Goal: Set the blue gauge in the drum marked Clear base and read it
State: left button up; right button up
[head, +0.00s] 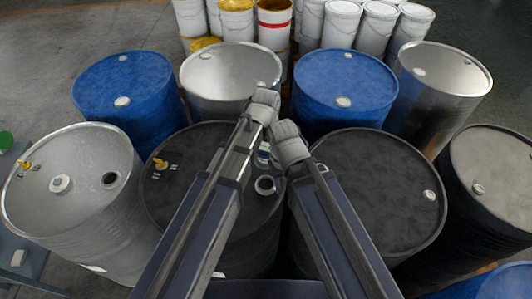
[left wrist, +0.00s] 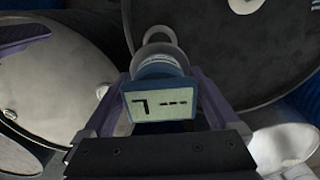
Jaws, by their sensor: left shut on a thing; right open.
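The blue gauge (left wrist: 160,85) is between the fingers of my left gripper (left wrist: 160,98) in the left wrist view, its display facing the camera. The display shows a corner-shaped mark and a row of dashes. A pale round collar shows beyond the gauge; I cannot tell whether it sits in an opening. In the head view a small blue and white part of the gauge (head: 263,154) shows between my arms, over the black drum (head: 215,140). My right gripper (head: 281,160) is open beside it, mostly hidden by its wrist. I cannot read any drum's marking.
The black drum has an open, white-rimmed hole (head: 265,186). A silver drum (head: 95,155) with a dark hole stands left, another black drum (head: 375,175) right. Blue drums (head: 125,80) and (head: 345,75) stand behind. White pails (head: 340,22) fill the back.

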aim_at(266, 147)
pick_arm(q)
notch_tip(266, 147, up, 6)
jog(key=p, duration=0.5)
jog(key=shift+r, duration=0.2)
jog(key=shift+f, duration=0.1)
